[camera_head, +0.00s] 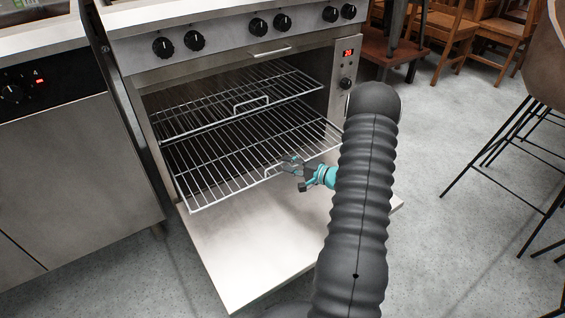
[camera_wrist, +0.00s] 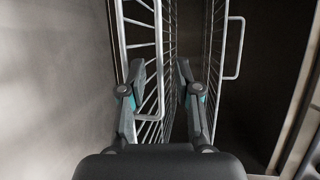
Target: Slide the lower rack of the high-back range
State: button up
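The range (camera_head: 225,50) has its oven door (camera_head: 260,240) folded down flat. The lower rack (camera_head: 215,168) is a wire grid; its front edge reaches out over the door. Its small wire handle (camera_head: 270,171) is partly hidden by my gripper (camera_head: 288,168). The upper rack (camera_head: 225,110) sits above with its own handle (camera_head: 252,102). In the wrist view my gripper (camera_wrist: 161,72) is open, its fingers apart, with bars of the lower rack (camera_wrist: 160,40) showing between them. I cannot tell whether they touch it. The upper rack's handle (camera_wrist: 238,48) is to the right.
A steel cabinet (camera_head: 75,165) stands close on the left. Wooden chairs (camera_head: 450,30) are at the back, and a bar stool (camera_head: 535,110) stands at the right. The grey floor (camera_head: 440,240) right of the door is clear.

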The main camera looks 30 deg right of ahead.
jog(key=shift+x, duration=1.6)
grip_shut()
